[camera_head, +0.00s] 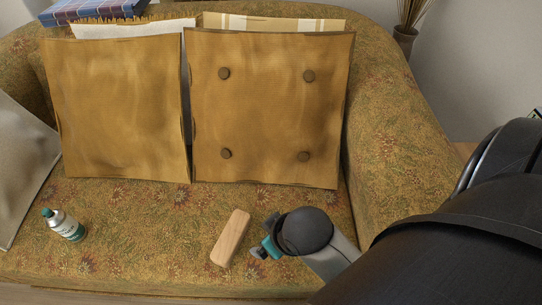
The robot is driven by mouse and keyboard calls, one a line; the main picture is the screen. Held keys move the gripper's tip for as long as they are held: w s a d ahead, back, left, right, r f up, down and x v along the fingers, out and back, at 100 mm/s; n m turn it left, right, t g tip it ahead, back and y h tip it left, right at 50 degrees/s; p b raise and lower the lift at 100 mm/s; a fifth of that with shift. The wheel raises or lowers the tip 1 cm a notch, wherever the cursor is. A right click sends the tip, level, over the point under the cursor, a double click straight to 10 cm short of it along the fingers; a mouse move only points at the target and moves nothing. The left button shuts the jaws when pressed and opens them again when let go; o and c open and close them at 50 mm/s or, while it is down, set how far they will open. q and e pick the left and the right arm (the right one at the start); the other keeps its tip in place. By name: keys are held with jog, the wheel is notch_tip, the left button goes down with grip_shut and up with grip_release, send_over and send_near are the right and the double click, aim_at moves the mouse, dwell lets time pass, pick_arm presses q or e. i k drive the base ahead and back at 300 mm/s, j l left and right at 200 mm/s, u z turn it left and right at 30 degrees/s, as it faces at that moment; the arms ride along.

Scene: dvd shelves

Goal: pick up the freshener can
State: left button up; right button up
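The freshener can (65,225), white and green with a dark teal cap, lies tilted on the sofa seat at the left front. My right gripper (264,238) is over the seat near the middle front, far to the right of the can. It is just right of a light wooden block. My own wrist covers much of this gripper, so I cannot tell whether its fingers are open or shut. I see nothing held in it. My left gripper is not in view.
The wooden block (231,238) lies on the patterned sofa (140,215) between the can and my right gripper. Two brown cushions (115,110) lean on the backrest. A grey cushion (20,165) stands at the left edge. The seat between can and block is clear.

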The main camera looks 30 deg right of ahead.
aim_at(60, 221)
jog(key=i+j+z, duration=0.15)
jog(key=j+z, duration=0.2)
jog(key=j, duration=0.35)
jog(key=i+j+z, duration=0.1)
jog(key=j+z, duration=0.25)
jog(key=j, duration=0.35)
jog(key=j+z, duration=0.35)
jog(key=j, duration=0.4)
